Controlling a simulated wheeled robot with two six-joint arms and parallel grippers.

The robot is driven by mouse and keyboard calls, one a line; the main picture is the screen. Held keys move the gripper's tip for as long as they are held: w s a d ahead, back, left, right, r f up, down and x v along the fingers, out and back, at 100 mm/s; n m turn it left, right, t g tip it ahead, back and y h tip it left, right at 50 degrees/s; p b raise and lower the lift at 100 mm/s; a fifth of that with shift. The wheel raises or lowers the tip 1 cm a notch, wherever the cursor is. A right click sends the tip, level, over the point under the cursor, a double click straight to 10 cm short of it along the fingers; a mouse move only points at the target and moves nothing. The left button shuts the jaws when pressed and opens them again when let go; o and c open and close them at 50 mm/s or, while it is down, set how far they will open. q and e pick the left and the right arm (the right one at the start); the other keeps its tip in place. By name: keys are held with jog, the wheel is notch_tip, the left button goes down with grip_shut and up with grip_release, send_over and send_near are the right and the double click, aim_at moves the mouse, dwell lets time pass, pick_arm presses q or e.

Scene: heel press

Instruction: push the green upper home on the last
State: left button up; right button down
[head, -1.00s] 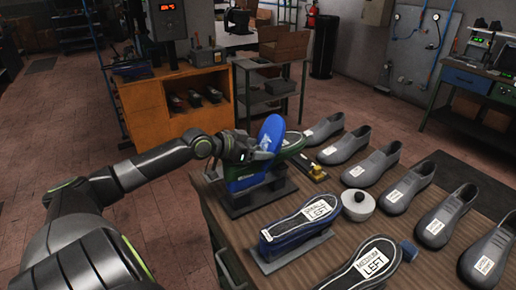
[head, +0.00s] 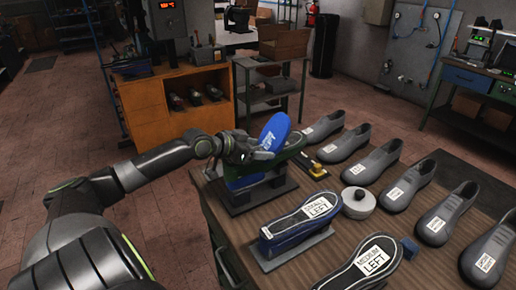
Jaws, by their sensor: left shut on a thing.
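The green upper (head: 294,147) shows as a dark green strip at the back left of the table, partly hidden behind a blue shoe-shaped piece (head: 276,131) with white print. Below them stands a dark stand (head: 262,196) with more blue on its left side; I cannot make out the last there. My left gripper (head: 256,154) is at the lower left end of the blue piece and appears shut on it. The piece is tilted, its upper end to the right. The fingertips are small and partly hidden. My right gripper is not in view.
Several grey shoe shapes (head: 372,160) stand along the right. A round grey-white object (head: 358,204), a small blue block (head: 409,248) and a yellow-black item (head: 316,168) lie between.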

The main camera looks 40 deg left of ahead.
pick_arm(q)
jog(key=shift+f+b, duration=0.6)
jog(key=shift+f, duration=0.3)
dwell(0.4)
jog(key=shift+s, duration=0.1)
jog(key=o, duration=1.2)
